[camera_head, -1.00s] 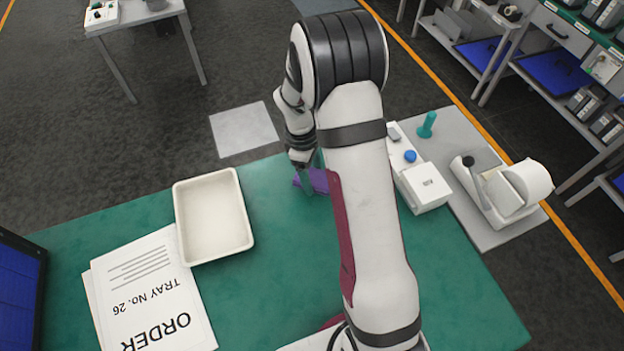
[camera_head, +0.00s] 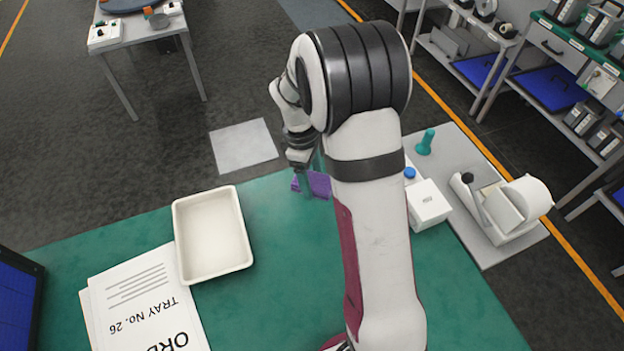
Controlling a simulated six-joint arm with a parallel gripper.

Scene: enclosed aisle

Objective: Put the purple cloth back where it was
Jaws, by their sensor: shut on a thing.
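The purple cloth (camera_head: 320,184) is at the far side of the green table, just left of my arm. Part of it is hidden behind my gripper and arm. My gripper (camera_head: 307,186) points down at the cloth's left part and is shut on it. The fingertips are small and partly blurred into the cloth. I cannot tell whether the cloth touches the table or hangs just above it.
An empty cream tray (camera_head: 212,235) lies left of my gripper, with order papers (camera_head: 145,300) in front of it. A white box (camera_head: 428,205), a teal-handled item (camera_head: 425,141) and a tape dispenser (camera_head: 505,205) stand at the right. Green table (camera_head: 270,290) between tray and arm is clear.

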